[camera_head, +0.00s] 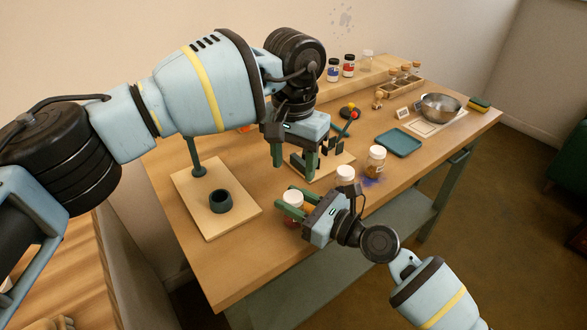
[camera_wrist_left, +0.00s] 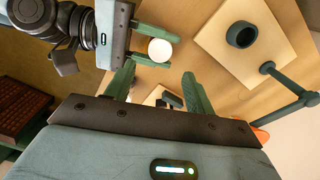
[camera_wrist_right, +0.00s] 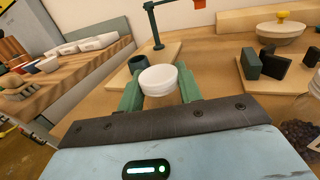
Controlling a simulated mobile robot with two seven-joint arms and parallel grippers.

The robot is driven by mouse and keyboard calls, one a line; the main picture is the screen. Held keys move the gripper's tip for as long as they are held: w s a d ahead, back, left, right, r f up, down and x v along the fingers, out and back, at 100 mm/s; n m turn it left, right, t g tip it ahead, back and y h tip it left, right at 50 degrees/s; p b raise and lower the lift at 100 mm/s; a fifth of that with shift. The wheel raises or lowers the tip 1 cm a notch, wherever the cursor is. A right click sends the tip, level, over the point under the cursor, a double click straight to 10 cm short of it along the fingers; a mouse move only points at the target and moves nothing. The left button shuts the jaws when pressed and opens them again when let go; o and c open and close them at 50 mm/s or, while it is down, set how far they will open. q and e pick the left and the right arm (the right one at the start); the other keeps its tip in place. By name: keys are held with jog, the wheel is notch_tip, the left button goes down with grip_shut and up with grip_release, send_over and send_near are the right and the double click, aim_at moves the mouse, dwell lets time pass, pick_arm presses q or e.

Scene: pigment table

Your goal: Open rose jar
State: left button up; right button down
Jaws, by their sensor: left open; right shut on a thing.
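The rose jar (camera_head: 292,222), with a white lid (camera_head: 294,195) and dark red contents, is near the table's front edge in the head view. My right gripper (camera_head: 284,198) is shut around it from the side. In the right wrist view the lid (camera_wrist_right: 158,79) shows between the fingertips (camera_wrist_right: 160,92), still on the jar. My left gripper (camera_head: 295,167) is open and empty, pointing down, above and behind the jar. In the left wrist view its fingers (camera_wrist_left: 158,72) are spread, with the white lid (camera_wrist_left: 160,50) just beyond the tips.
A board (camera_head: 190,222) with a dark cup (camera_head: 220,201) and stand is on the left. Other jars (camera_head: 345,174) (camera_head: 375,160) stand to the right, beside a blue stain. A teal tray (camera_head: 400,143) and metal bowl (camera_head: 441,108) are farther right. Jars and a rack line the back.

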aim_at(293, 196)
pick_arm(q)
jog(key=shift+r, duration=0.15)
jog(key=shift+f, duration=4.05)
jog(key=c, duration=0.9)
jog(key=o, duration=1)
